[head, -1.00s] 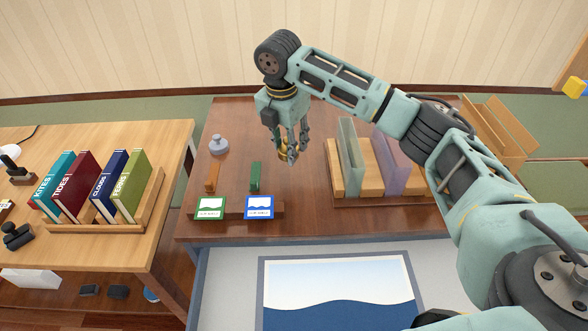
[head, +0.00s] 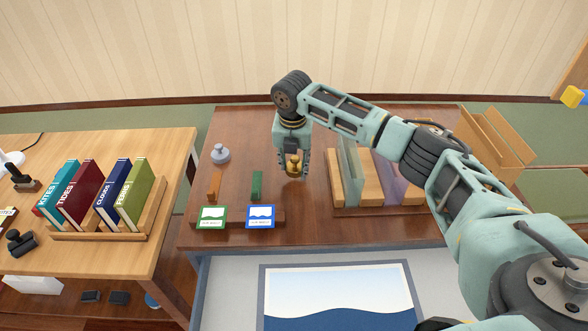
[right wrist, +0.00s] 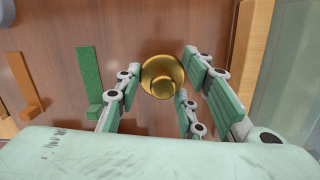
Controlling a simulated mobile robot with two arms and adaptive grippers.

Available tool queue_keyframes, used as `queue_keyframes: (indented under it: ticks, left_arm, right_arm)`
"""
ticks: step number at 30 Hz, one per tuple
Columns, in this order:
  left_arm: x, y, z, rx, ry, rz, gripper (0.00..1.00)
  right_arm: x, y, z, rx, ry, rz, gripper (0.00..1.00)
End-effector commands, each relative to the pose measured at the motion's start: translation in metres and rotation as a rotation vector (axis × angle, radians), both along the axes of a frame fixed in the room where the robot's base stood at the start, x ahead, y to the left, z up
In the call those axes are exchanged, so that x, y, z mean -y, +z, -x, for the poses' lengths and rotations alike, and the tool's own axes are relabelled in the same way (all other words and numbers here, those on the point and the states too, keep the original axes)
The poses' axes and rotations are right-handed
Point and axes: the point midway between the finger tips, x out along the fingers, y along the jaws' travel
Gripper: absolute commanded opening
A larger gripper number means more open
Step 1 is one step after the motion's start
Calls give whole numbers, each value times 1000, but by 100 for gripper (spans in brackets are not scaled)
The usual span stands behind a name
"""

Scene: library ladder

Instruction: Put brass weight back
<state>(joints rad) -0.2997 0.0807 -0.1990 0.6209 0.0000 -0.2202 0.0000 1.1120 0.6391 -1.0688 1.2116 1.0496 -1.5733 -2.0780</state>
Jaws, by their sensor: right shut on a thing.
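The brass weight (head: 293,165) is a small golden knobbed piece between the fingers of my right gripper (head: 293,172). In the right wrist view the weight (right wrist: 163,77) shows from above, with the fingers of the gripper (right wrist: 160,85) on either side of it. The right gripper is shut on it above the dark wooden desk (head: 310,210). Whether the weight's base touches the desk cannot be told. A silver-grey weight (head: 220,154) stands at the desk's back left.
Left of the gripper are an orange block (head: 214,185), a green block (head: 257,184) and two cards, green-framed (head: 212,217) and blue-framed (head: 260,216). A wooden rack (head: 336,190) with translucent panels stands close right. An open drawer (head: 232,290) holds a wave picture (head: 335,290).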

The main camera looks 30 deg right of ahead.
Motion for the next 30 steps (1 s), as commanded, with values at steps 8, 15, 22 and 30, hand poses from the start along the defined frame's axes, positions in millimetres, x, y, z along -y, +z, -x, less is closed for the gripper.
queue_keyframes:
  ticks: [8, 15, 22, 30]
  left_arm:
    - [0, 7, -1, 2, 0, 0, 54]
    - [1, 6, -1, 2, -1, 0, 54]
    - [1, 6, -1, 1, -1, 1, 54]
    - [1, 6, 0, 0, -1, 1, 54]
  right_arm:
    - [0, -30, 0, 2, -1, 1, 0]
    - [0, -31, 0, 1, -1, 0, 0]
    - [0, -34, 1, -1, 0, 1, 50]
    - [0, -34, 0, 0, -1, 1, 54]
